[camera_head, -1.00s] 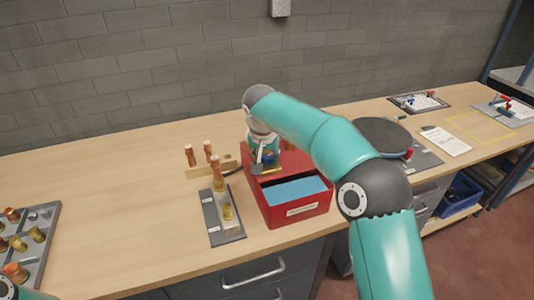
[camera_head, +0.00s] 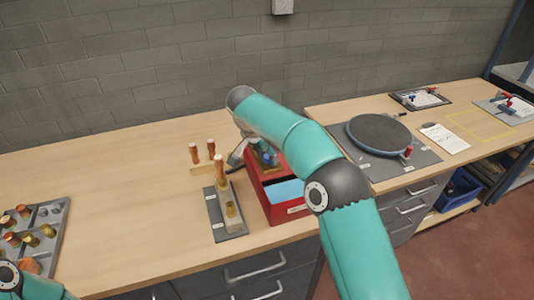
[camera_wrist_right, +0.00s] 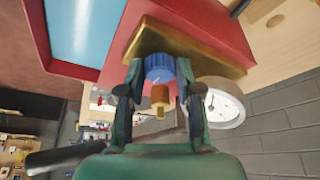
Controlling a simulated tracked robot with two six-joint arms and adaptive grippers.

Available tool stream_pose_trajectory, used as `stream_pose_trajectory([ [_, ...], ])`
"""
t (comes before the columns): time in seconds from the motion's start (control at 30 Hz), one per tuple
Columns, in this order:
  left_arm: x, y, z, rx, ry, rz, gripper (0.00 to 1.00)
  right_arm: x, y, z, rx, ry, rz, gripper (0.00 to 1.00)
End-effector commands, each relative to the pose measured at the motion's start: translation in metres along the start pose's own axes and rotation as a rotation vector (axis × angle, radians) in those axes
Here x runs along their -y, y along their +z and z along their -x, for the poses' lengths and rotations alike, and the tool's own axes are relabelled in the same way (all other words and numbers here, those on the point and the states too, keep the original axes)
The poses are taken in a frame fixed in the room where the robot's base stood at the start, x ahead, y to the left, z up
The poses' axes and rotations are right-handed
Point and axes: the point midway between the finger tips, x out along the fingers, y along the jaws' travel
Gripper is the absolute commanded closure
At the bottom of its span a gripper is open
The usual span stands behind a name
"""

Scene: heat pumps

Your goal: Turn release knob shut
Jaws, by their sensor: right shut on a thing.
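A blue ribbed knob (camera_wrist_right: 160,67) shows in the right wrist view, beside a gold-coloured plate (camera_wrist_right: 190,48). A copper-coloured cylinder with a brass tip (camera_wrist_right: 159,97) sticks out from it towards the camera. My right gripper (camera_wrist_right: 160,72) has one finger on each side of the blue knob and is shut on it. In the head view my right gripper (camera_head: 264,155) is over the back of the red box (camera_head: 290,213), partly hidden by my own arm. My left arm shows only at the lower left corner, and its gripper is out of view.
A white round gauge (camera_wrist_right: 217,103) is close beside the right fingers. A grey plate with upright copper and brass fittings (camera_head: 218,222) stands left of the red box. A parts tray (camera_head: 58,222) is at far left. A round dark disc (camera_head: 378,135) lies at right.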

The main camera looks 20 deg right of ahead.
Motion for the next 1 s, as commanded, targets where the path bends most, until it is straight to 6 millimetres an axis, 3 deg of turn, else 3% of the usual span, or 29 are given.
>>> stream_pose_trajectory([
  [0.23,0.0,0.0,0.0,0.0,0.0,0.0,0.6,0.001,-0.001,0.002,-0.002,-0.006,-0.002,1.0],
  [0.27,0.0,0.0,0.0,0.0,0.0,0.0,0.6,0.001,-0.001,0.002,-0.002,-0.006,-0.002,0.64],
  [0.4,0.0,0.0,0.0,0.0,0.0,0.0,0.6,0.001,0.0,0.001,-0.001,-0.005,-0.001,0.41],
  [0.77,0.0,0.0,0.001,0.0,0.0,0.0,0.6,0.001,0.0,0.003,0.0,-0.003,0.0,0.4],
  [1.0,0.0,0.0,0.001,0.0,0.0,0.0,0.6,0.001,0.0,0.031,-0.001,-0.006,-0.001,0.4],
])
